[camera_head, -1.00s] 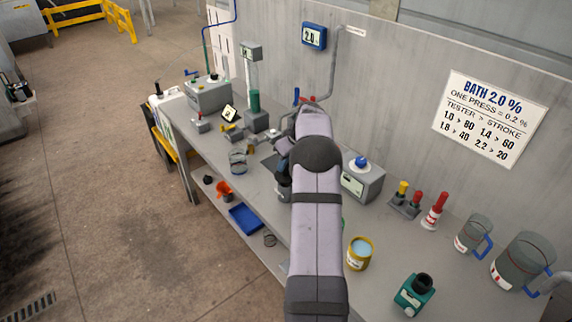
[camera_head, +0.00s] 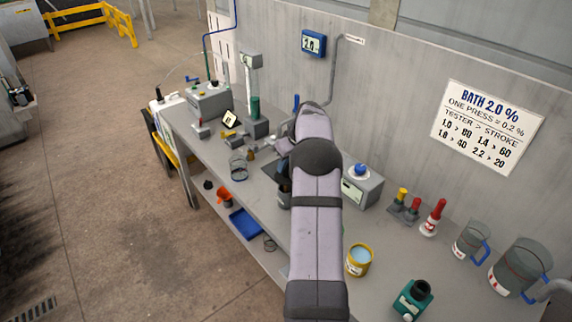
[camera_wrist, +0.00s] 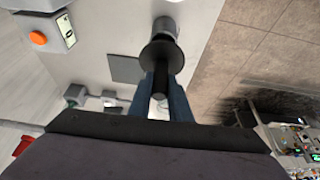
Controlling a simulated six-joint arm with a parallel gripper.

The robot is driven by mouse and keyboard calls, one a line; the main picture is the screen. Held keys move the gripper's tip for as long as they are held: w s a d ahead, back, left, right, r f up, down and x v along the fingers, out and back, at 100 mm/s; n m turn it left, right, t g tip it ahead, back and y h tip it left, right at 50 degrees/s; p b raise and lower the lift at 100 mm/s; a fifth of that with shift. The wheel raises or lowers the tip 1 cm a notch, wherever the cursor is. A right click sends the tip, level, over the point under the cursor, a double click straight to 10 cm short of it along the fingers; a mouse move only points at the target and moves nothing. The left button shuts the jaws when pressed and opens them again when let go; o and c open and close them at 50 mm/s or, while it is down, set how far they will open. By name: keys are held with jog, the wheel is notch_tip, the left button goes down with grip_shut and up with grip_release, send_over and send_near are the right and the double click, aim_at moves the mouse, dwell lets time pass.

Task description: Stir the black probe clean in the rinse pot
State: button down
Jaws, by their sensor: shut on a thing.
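In the wrist view the two blue fingers of my gripper (camera_wrist: 165,95) are shut on the black probe (camera_wrist: 160,58). A wide dark disc sits on the probe, with a thinner black stem toward the camera. A grey pot (camera_wrist: 165,24) shows just beyond the disc; whether the probe's tip is inside it is hidden. In the head view my arm covers most of my gripper. A dark grey pot (camera_head: 284,198) shows partly beside the arm; I cannot tell for sure that it is the rinse pot.
A box with a blue knob (camera_head: 362,186) stands right of my arm. Jugs (camera_head: 471,239) stand at the right.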

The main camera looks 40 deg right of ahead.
jog(key=shift+r+p, duration=1.4)
jog(key=shift+r, duration=0.95)
jog(key=s+d+r+m, duration=0.2)
jog(key=s+d+r, duration=0.3)
jog(key=s+d, duration=0.2)
jog(key=s+a+f+n+y, duration=0.2)
jog(key=s+a+n, duration=0.2)
jog(key=a+n, duration=0.3)
jog(key=shift+s+n+g+b, duration=0.25)
jog(key=shift+n+g+b, duration=0.05)
jog(key=shift+n, duration=0.2)
